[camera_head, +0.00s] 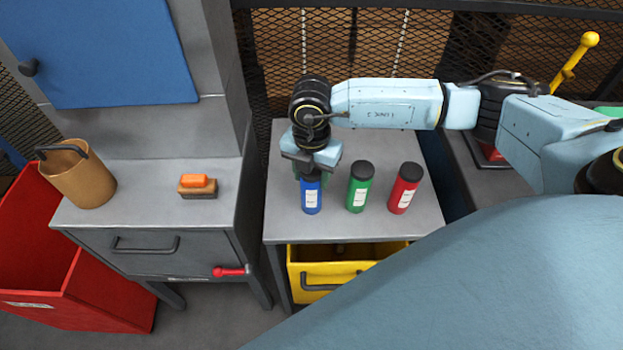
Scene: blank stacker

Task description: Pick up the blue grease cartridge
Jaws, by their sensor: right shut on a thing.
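The blue grease cartridge (311,197) stands upright on the grey table (345,229), with a white label on its front. My right gripper (311,168) comes down from above and is shut on the cartridge's dark top, which it partly hides. Whether the cartridge's base touches the table is hard to tell, but it looks to be at table level. A green cartridge (359,187) and a red cartridge (405,188), both with black caps, stand upright to its right. My left gripper is not in view.
A yellow bin (309,268) sits under the tabletop. On the left, a grey cabinet bears a brown container (77,174) and an orange-handled brush (198,185). A red bin (108,296) stands on the floor. A mesh fence (271,60) is behind the table.

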